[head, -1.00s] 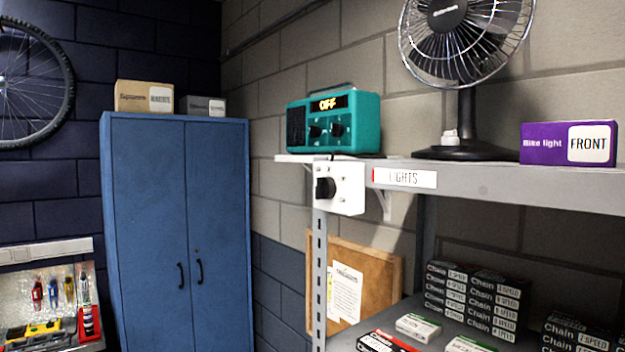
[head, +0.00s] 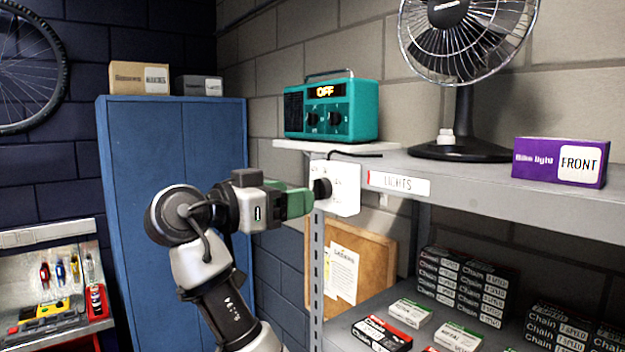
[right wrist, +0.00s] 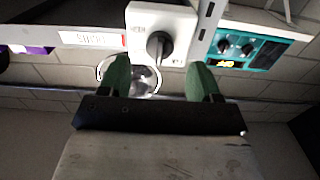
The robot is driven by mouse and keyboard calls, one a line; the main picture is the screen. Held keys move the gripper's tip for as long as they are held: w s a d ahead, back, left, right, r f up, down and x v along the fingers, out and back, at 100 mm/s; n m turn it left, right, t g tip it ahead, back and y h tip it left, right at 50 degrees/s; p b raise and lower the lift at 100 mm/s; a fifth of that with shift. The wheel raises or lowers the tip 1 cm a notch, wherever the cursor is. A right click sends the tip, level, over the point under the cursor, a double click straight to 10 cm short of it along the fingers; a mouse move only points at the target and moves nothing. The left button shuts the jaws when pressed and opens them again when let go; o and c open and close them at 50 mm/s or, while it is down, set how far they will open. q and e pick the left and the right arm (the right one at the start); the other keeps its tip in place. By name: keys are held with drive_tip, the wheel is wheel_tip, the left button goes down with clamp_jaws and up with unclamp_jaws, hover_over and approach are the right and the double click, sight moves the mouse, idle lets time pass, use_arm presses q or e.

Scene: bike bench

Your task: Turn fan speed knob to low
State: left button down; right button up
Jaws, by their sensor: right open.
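The fan speed knob (head: 322,188) is a black knob on a white plate (head: 346,190) fixed at the shelf's left front corner. In the right wrist view the knob (right wrist: 158,46) is ahead of the fingertips, between them. My right gripper (head: 308,203) has green fingers and is at the plate's left side, close to the knob; I cannot tell if it touches. In the wrist view the gripper (right wrist: 162,75) is open with nothing between its fingers. The black fan (head: 463,80) stands on the shelf. My left gripper is not in view.
A teal radio (head: 350,108) reading OFF stands on a white ledge above the plate. A purple box (head: 535,160) is at the shelf's right. Chain boxes (head: 462,280) fill the lower shelf. A blue cabinet (head: 150,190) is behind my arm.

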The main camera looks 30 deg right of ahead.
sight(319, 189)
drive_tip(key=d+p, duration=0.2)
drive_tip(key=d, duration=0.3)
drive_tip(key=shift+w, duration=0.2)
drive_tip(key=c, duration=0.9)
